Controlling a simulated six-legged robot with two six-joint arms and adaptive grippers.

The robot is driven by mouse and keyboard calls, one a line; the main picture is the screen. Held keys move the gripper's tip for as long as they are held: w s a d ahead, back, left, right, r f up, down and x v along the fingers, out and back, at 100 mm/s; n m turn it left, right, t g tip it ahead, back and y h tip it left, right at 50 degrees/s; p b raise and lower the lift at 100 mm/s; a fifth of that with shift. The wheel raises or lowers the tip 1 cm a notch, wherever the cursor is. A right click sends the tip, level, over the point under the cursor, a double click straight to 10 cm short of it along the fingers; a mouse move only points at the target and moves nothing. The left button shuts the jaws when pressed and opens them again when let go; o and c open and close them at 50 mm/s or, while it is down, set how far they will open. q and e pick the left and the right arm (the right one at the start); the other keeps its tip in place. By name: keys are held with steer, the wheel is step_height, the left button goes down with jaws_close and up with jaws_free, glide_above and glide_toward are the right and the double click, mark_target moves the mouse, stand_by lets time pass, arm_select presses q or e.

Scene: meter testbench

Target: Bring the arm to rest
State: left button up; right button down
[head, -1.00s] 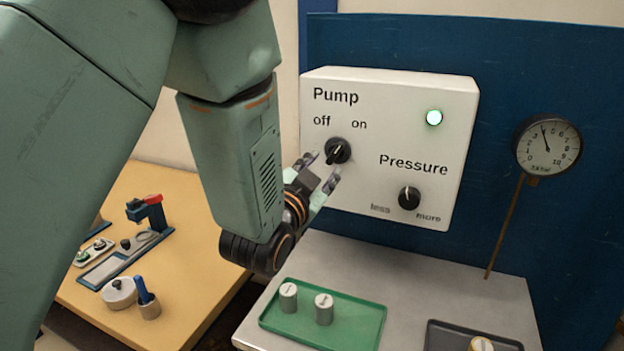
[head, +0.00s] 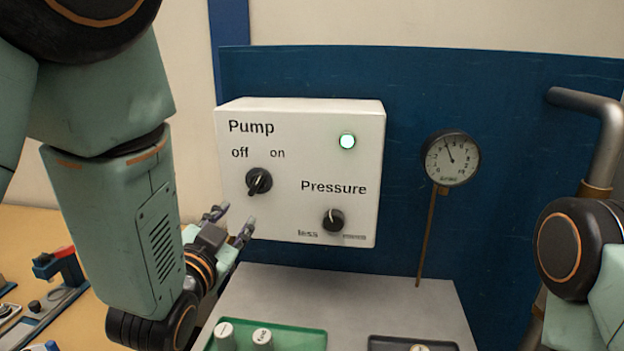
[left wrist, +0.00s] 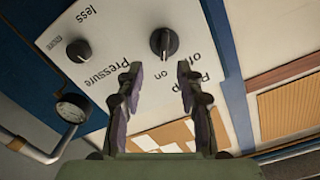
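My left gripper (head: 230,225) is just in front of the lower left of the white pump box (head: 362,215). It is open and empty, with its fingers apart in the left wrist view (left wrist: 158,75). The black pump knob (head: 259,181) is above the fingertips and apart from them; it also shows in the left wrist view (left wrist: 164,42). The green lamp (head: 347,141) is lit. The pressure knob (head: 333,219) is at the lower right of the box. My right arm shows at the right edge; its gripper is out of view.
A pressure gauge (head: 451,158) stands on a thin pipe before the blue panel (head: 520,130). A green tray (head: 300,340) with white weights and a dark tray (head: 385,343) are on the grey bench (head: 345,290). A thick metal pipe (head: 608,140) is at the right.

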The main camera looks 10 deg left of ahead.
arm_select(q)
steer(key=s+a+f+n+g+b, duration=0.1)
steer(key=s+f+n+g, duration=0.2)
steer(key=f, duration=0.7)
steer(key=s+a+f+g+b, duration=0.1)
steer(key=s+f+g, duration=0.4)
steer(key=f, duration=0.4)
steer(key=s+a+f+n+g+b, duration=0.15)
steer(key=s+f, duration=0.35)
steer(key=f, duration=0.5)
steer(key=s+f+n+g+b, duration=0.1)
steer(key=s+f+g, duration=0.3)
steer(key=s+f, duration=0.4)
steer(key=s+f+n+g+b, duration=0.1)
steer(key=s+f+g+b, duration=0.2)
steer(key=s+f, duration=0.5)
steer(key=s+g, duration=0.1)
steer(key=s, duration=0.5)
steer(key=shift+s+f+y, duration=0.15)
steer(key=shift+s+y, duration=0.1)
steer(key=shift+y, duration=0.05)
